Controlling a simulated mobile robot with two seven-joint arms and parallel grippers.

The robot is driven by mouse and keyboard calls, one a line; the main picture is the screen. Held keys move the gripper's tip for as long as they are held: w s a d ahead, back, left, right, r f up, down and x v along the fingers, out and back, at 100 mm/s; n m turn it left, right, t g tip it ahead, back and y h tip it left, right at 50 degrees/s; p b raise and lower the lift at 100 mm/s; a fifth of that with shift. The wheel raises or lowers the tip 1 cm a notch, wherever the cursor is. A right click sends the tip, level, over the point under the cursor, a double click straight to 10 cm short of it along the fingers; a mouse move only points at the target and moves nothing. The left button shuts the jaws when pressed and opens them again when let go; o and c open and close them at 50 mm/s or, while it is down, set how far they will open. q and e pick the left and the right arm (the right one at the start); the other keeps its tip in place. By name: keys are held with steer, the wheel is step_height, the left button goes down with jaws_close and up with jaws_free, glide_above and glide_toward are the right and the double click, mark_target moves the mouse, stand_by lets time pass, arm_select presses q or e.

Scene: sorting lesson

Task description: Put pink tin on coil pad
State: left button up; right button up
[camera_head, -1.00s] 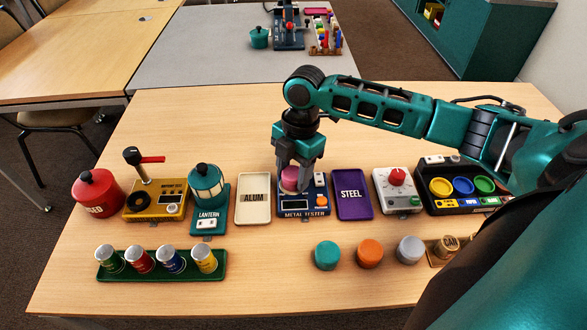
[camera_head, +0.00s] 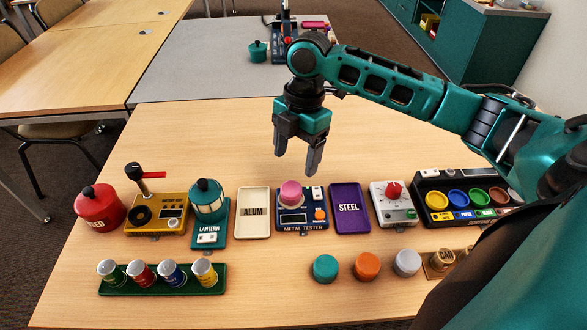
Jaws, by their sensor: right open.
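The pink tin (camera_head: 291,193) sits upright on the left part of the blue metal tester (camera_head: 302,221), where the coil pad seems to be; the tin hides the pad itself. My right gripper (camera_head: 296,163) is open and empty, above and behind the tin, with its fingers pointing down and clear of it. My left gripper is not in view.
The ALUM tray (camera_head: 253,228) and the purple STEEL tray (camera_head: 350,223) flank the tester. Teal (camera_head: 325,268), orange (camera_head: 367,266) and grey (camera_head: 407,262) tins stand in front. A lantern (camera_head: 208,213) stands left. The table behind the tester is bare.

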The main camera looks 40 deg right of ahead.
steer(key=shift+d+r, duration=0.15)
steer(key=shift+r, duration=0.75)
steer(key=shift+d+r, duration=0.1)
steer(key=shift+r, duration=0.75)
